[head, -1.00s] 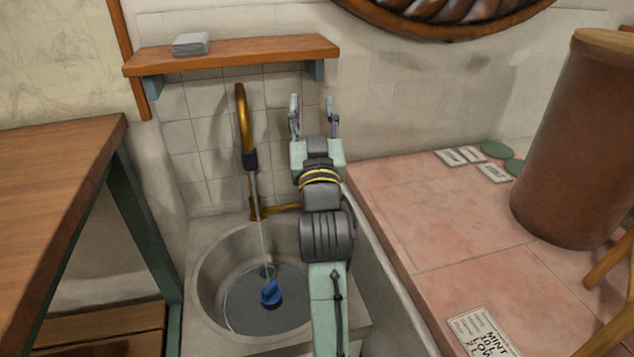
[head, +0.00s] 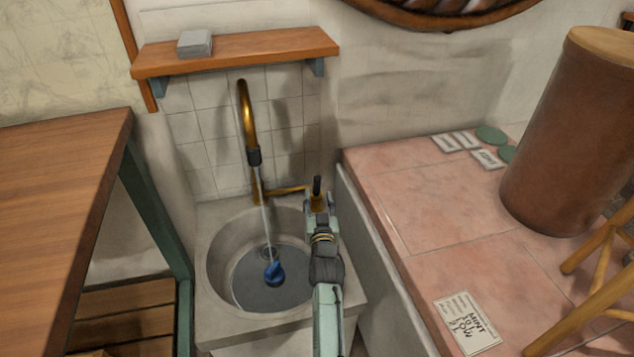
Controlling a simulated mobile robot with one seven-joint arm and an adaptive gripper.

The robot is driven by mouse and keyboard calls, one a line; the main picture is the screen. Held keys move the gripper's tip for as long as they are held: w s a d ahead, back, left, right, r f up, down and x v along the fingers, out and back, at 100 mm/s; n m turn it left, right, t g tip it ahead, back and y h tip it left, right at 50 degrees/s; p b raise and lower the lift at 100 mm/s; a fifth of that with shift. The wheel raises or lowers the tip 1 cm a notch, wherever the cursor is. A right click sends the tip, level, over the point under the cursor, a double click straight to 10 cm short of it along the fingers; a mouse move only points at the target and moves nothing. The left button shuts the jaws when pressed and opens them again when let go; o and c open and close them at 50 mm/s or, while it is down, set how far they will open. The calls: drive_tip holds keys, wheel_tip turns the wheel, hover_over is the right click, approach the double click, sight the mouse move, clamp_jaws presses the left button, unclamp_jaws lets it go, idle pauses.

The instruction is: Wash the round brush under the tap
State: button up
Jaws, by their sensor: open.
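A blue object (head: 274,273), which looks like the round brush, lies in the round sink basin (head: 222,272). The brass tap (head: 247,112) arches over the basin, and a thin stream runs from its dark nozzle down onto the blue object. A brass side pipe (head: 287,190) leads right from the tap's base to a brass fitting with a dark upright handle (head: 317,184). My gripper (head: 319,198) is open at this fitting, right of the tap. Its fingers appear to be on either side of the fitting; contact cannot be told.
A wooden shelf (head: 240,52) with a grey block (head: 195,43) hangs above the tap. A wooden table (head: 55,190) stands at left. The pink tiled counter (head: 420,220) at right holds a brown cylinder (head: 560,140), cards and green discs.

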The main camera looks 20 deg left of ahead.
sight(317, 187)
drive_tip(key=x, duration=0.7)
drive_tip(key=shift+p, duration=0.35)
drive_tip(key=shift+c, duration=0.5)
clamp_jaws()
drive_tip(key=shift+r, duration=0.1)
